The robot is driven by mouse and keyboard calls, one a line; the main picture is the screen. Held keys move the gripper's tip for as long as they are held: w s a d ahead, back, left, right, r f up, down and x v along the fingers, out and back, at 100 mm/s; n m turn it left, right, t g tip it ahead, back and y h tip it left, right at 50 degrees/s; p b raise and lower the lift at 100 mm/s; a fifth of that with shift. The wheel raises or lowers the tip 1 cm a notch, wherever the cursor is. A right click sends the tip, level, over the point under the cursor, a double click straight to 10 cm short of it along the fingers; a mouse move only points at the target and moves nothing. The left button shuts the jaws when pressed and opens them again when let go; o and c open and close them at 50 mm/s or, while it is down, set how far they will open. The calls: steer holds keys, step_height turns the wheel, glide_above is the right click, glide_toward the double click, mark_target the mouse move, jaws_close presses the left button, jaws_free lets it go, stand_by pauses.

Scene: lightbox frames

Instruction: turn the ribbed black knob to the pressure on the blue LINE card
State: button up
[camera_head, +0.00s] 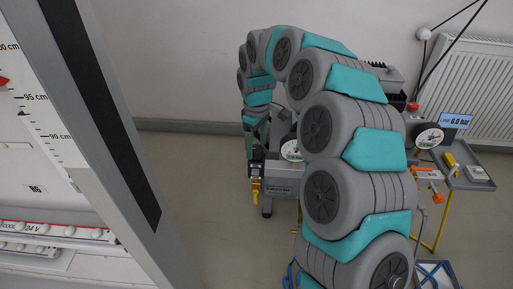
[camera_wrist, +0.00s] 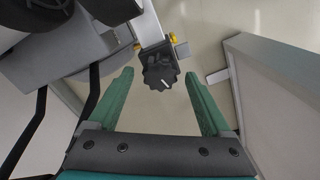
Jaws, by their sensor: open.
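The ribbed black knob (camera_wrist: 160,68) shows in the wrist view, with a short white mark on its face pointing to the lower right. My gripper (camera_wrist: 159,76) is open, its two green fingers on either side of the knob, with visible gaps. I cannot tell how deep the knob sits between them. The blue LINE card (camera_head: 456,121) at the right of the head view reads 6.0 bar. A round white gauge (camera_head: 291,150) is partly hidden behind my arm; another gauge (camera_head: 429,137) is near the card. Their needle readings are too small to tell. I cannot make out the knob in the head view.
A grey tray table (camera_head: 471,184) with small items stands at the right, near a radiator (camera_head: 478,85). A tall grey-framed cabinet (camera_head: 85,130) fills the left. Another large dark knob (camera_wrist: 50,10) shows at the wrist view's upper left. Floor between cabinet and machine is clear.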

steer(key=shift+f, duration=0.95)
jaws_close()
